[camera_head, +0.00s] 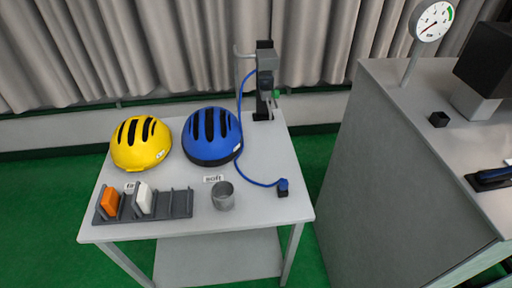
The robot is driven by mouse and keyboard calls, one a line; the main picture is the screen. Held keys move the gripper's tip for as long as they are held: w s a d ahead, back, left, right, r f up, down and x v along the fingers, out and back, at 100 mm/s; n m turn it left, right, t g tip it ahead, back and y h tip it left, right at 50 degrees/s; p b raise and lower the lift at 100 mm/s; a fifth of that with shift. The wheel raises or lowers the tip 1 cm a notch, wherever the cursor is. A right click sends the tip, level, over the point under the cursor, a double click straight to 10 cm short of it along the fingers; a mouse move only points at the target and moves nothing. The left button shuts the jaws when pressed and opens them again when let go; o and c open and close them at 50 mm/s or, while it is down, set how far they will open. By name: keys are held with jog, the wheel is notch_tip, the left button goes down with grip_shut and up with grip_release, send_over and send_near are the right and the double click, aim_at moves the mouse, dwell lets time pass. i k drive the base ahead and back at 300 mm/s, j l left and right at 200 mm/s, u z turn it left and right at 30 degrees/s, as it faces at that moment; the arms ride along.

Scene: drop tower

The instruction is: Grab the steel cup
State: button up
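The steel cup (223,197) is a small grey cylinder standing upright on the light grey table (265,200), near its front edge. It is just below a small label reading "soft" (213,179). Its open top faces up, and nothing covers it. My gripper does not show in the head view.
Behind the cup are a blue helmet (212,137) and a yellow helmet (141,143). A dark slotted rack (178,204) with an orange block (110,202) and a white block (145,198) is left. A blue cable (243,165) runs right. A grey cabinet (385,190) stands beyond a gap.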

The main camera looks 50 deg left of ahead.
aim_at(223, 191)
jog(key=j+u, duration=0.1)
jog(key=u, duration=2.3)
jog(key=i+j, duration=0.1)
jog(key=j, duration=0.65)
